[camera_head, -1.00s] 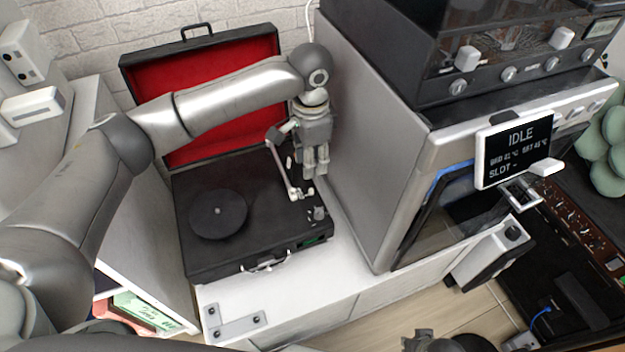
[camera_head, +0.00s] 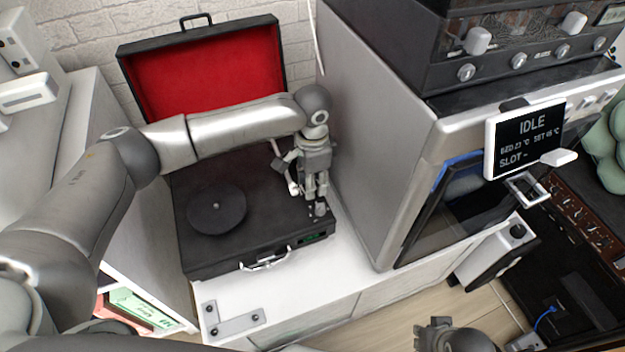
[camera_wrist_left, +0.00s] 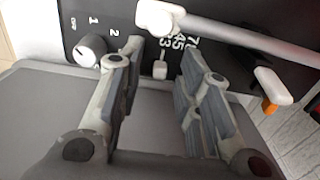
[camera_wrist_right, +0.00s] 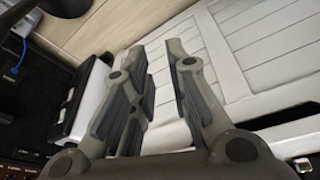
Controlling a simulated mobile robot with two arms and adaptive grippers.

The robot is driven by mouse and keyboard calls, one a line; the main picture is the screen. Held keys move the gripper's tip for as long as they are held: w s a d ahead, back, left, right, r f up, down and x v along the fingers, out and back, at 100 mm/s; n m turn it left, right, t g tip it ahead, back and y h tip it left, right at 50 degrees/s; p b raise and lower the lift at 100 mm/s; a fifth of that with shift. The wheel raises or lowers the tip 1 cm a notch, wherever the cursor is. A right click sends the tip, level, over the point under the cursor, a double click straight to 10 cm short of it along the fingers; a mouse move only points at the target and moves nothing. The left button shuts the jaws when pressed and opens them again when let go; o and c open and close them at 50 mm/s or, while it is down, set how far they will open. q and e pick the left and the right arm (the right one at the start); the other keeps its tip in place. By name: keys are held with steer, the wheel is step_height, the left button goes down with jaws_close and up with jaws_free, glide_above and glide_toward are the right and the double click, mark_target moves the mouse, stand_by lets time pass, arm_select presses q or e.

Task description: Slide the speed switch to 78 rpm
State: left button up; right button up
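The black suitcase turntable (camera_head: 190,258) with a red-lined lid stands open on the white cabinet. My left gripper (camera_head: 316,197) points down over its front right corner. In the left wrist view the left gripper (camera_wrist_left: 160,62) is open, its fingers on either side of the small white speed switch (camera_wrist_left: 160,70). The switch sits at the 33 end of the printed scale (camera_wrist_left: 180,42), whose 78 end is partly hidden by the right finger. I cannot tell whether a finger touches the switch. My right gripper (camera_wrist_right: 160,60) is open and empty, away from the turntable.
The tonearm (camera_wrist_left: 240,40) crosses just beyond the fingers in the left wrist view. A white and silver knob (camera_wrist_left: 90,50) marked OFF, 1, 2 lies beside the left finger. The large grey machine (camera_head: 375,130) with an IDLE display (camera_head: 525,138) stands close right of the left gripper.

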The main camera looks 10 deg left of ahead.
arm_select(q)
jaws_close()
